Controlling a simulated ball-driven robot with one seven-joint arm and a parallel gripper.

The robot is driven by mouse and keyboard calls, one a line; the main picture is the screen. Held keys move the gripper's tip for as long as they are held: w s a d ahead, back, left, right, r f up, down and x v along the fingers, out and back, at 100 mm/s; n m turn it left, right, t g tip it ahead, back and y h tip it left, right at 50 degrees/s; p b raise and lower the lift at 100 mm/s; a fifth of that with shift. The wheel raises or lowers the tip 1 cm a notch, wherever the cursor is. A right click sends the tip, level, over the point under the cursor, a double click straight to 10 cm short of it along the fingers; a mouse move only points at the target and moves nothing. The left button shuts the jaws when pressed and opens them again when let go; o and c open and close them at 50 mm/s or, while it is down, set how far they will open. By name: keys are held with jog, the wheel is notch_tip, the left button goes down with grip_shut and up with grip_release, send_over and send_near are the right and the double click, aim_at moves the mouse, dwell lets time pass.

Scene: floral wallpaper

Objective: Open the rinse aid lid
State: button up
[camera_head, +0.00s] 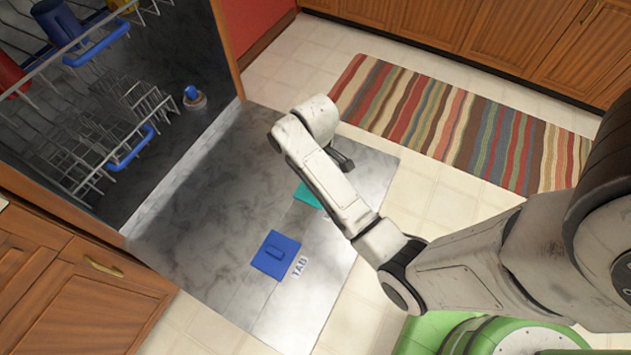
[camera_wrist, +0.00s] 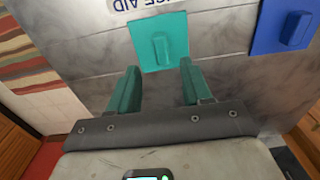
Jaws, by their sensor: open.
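The rinse aid lid is a teal square with a raised ridge, lying flat on the open dishwasher door (camera_head: 190,215). In the head view the rinse aid lid (camera_head: 309,195) is partly hidden behind my arm. In the wrist view the rinse aid lid (camera_wrist: 158,42) is just beyond my fingertips, with the upside-down label "RINSE AID" (camera_wrist: 147,3) at the top edge. My gripper (camera_wrist: 156,70) is open and empty, its teal fingers apart on either side of the lid's lower part. I cannot tell whether they touch it. The lid looks shut.
A blue lid (camera_head: 276,256) marked "TAB" lies beside it on the door. The dishwasher interior at left holds wire racks (camera_head: 90,130) with blue handles. A striped rug (camera_head: 460,125) lies on the tile floor beyond the door. Wooden cabinets (camera_head: 470,30) stand behind.

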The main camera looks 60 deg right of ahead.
notch_tip(320, 180, down, 7)
jog(key=shift+r+b, duration=0.1)
jog(key=shift+b, duration=0.6)
jog(key=shift+a, duration=0.1)
jog(key=shift+c, duration=0.3)
grip_shut()
